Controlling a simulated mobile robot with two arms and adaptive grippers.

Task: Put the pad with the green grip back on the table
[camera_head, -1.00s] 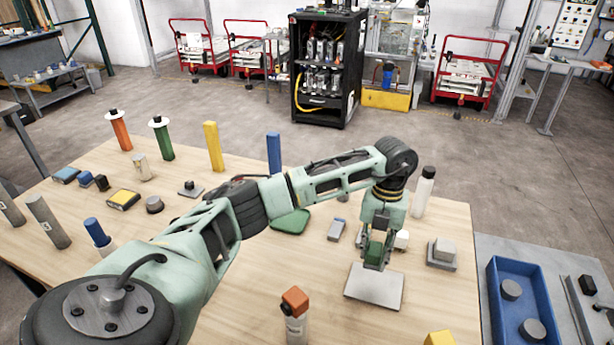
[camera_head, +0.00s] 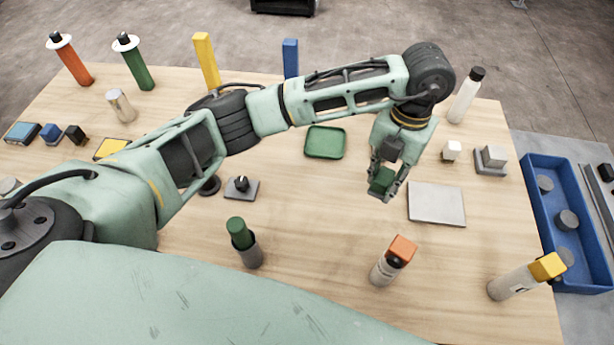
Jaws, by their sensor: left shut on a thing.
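My left gripper (camera_head: 385,188) points down and is shut on a small green block-like grip (camera_head: 381,180). The gripper's fingers cover part of the green grip, and I cannot make out a pad under it. It hangs over the wooden table (camera_head: 310,205), left of a flat light grey plate (camera_head: 436,204). The gap to the table is hard to judge. My right gripper is not in view.
A green tray (camera_head: 325,142) lies left of the gripper. An orange-topped cylinder (camera_head: 394,260) stands in front. A blue bin (camera_head: 568,225) is at far right. Bare wood lies left of the plate.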

